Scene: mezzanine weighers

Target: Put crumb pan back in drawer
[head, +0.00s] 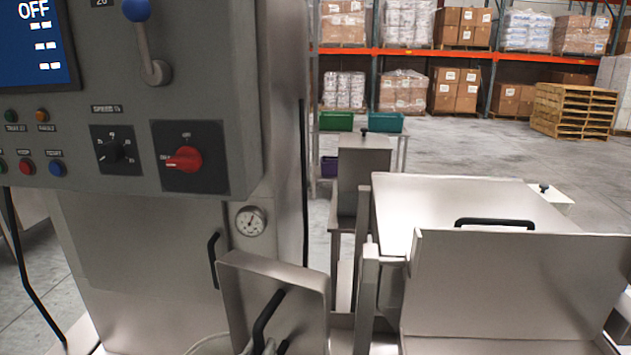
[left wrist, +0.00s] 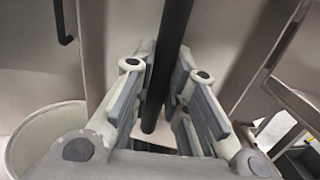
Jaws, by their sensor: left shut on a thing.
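A steel panel with a raised rim (head: 305,297) stands tilted low in the middle of the head view, with a black bar handle (head: 268,312) on its face. My left gripper (head: 272,346) is at the handle's lower end, mostly cut off by the bottom edge. In the left wrist view the black bar (left wrist: 166,65) runs between the two fingers of my left gripper (left wrist: 165,92), which is shut on it. I cannot tell whether this panel is the crumb pan or a drawer front. No open drawer is clearly visible. My right gripper is not in view.
A steel machine with a control panel (head: 130,90) stands close on the left. Steel bins with a black-handled lid (head: 450,205) crowd the right. A pale round container rim (left wrist: 40,108) is beside the left gripper. Open floor (head: 465,150) and pallet racks lie behind.

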